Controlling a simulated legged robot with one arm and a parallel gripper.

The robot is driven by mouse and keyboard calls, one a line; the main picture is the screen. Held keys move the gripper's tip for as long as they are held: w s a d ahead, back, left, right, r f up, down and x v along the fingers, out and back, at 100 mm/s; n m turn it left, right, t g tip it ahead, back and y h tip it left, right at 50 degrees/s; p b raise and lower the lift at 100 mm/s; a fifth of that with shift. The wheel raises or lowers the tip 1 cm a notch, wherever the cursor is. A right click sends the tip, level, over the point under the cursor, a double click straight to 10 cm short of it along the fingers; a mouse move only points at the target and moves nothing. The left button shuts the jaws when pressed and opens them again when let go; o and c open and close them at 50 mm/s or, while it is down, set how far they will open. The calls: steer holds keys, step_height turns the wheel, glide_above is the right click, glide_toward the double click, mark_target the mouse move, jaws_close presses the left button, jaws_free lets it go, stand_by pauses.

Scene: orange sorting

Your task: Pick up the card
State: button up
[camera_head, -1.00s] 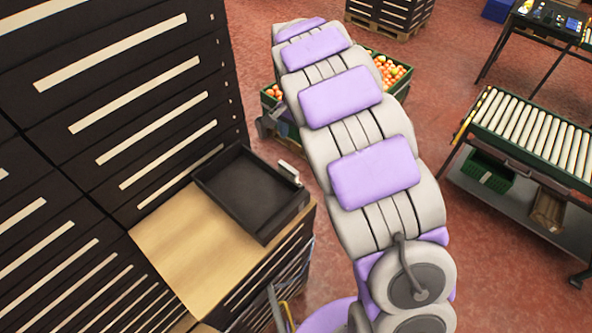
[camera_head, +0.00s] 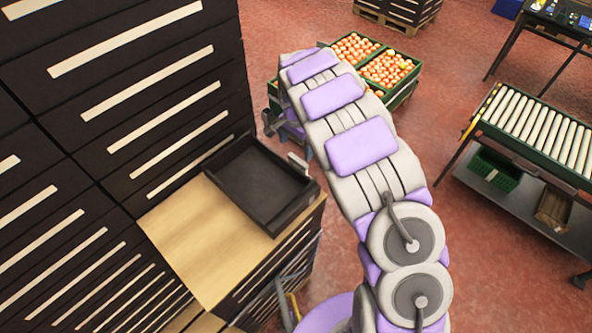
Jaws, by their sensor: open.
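My arm, grey with purple pads, rises from the bottom right and bends over at the top. My gripper (camera_head: 272,123) shows only in part as a grey piece beside the arm's far end, beyond the black tray; it is open and looks empty. The arm hides much of it. The black tray (camera_head: 235,203) sits on a light wooden top and looks empty. A small pale piece (camera_head: 298,161) stands at the tray's far right edge; I cannot tell whether it is the card. No card shows clearly.
Tall black drawer cabinets (camera_head: 120,90) close off the left. The wooden top (camera_head: 190,245) is bare in front of the tray. Green crates of oranges (camera_head: 387,69) stand behind the arm. A roller conveyor (camera_head: 535,125) stands at right, with open red floor between.

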mark_target(297, 159)
steer(key=f, duration=0.3)
steer(key=shift+d+f, duration=0.15)
steer(key=shift+d, duration=0.05)
steer(key=shift+s+d+f+b, duration=0.1)
steer(key=shift+d+f+b, duration=0.35)
steer(key=shift+f, duration=0.25)
steer(key=f, duration=0.2)
steer(key=a+f+b, duration=0.1)
steer(key=f, duration=0.1)
steer(key=shift+s+f, duration=0.2)
steer(key=shift+f, duration=0.1)
steer(key=shift+d+r, duration=0.1)
steer(key=shift+r, duration=0.05)
steer(key=shift+c, duration=0.3)
steer(key=shift+d, duration=0.15)
steer(key=shift+c, duration=1.4)
steer(key=c, duration=0.5)
